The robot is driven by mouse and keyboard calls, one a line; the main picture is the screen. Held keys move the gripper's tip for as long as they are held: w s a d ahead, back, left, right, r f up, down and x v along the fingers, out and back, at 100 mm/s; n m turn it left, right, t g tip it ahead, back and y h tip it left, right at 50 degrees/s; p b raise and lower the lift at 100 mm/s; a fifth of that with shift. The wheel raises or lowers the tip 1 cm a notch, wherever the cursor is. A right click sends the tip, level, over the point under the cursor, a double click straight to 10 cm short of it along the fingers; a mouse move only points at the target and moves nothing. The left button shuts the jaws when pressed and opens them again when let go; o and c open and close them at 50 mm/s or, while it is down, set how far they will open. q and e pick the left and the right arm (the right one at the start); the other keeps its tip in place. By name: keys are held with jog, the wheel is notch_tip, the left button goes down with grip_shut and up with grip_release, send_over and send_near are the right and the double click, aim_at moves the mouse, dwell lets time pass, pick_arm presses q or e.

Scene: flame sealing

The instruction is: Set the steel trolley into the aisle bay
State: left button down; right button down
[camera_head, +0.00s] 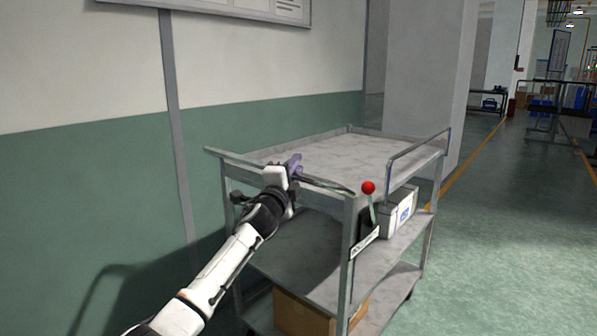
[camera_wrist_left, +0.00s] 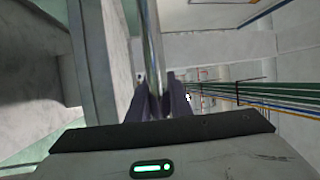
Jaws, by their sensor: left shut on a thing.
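The steel trolley (camera_head: 345,156) stands in front of me, close to the green and white wall, with an empty top deck and shelves below. My left gripper (camera_head: 292,166) is at its near top edge. In the left wrist view, my gripper's dark fingers (camera_wrist_left: 158,100) are closed on a metal bar (camera_wrist_left: 150,45), the trolley's handle rail. A lever with a red knob (camera_head: 368,187) rises at the trolley's near corner post. My right gripper is out of view. I cannot pick out a marked aisle bay for certain.
A grey case (camera_head: 398,214) sits on the middle shelf and a cardboard box (camera_head: 300,315) on the bottom one. A pillar (camera_head: 425,80) stands behind the trolley. Green floor (camera_head: 500,240) is open to the right, with a yellow floor line (camera_head: 475,158). Benches (camera_head: 545,95) are far off.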

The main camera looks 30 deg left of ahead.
pick_arm(q)
jog(key=shift+r, duration=0.25)
jog(key=c, duration=1.9)
grip_release()
jog(key=shift+w, duration=0.1)
jog(key=shift+o, duration=1.4)
jog(key=shift+w+d+f, duration=0.1)
jog(key=shift+w+f, duration=0.05)
jog(key=shift+f, duration=0.05)
jog(key=p+v, duration=0.1)
jog(key=v, duration=0.9)
jog(key=shift+f, duration=0.1)
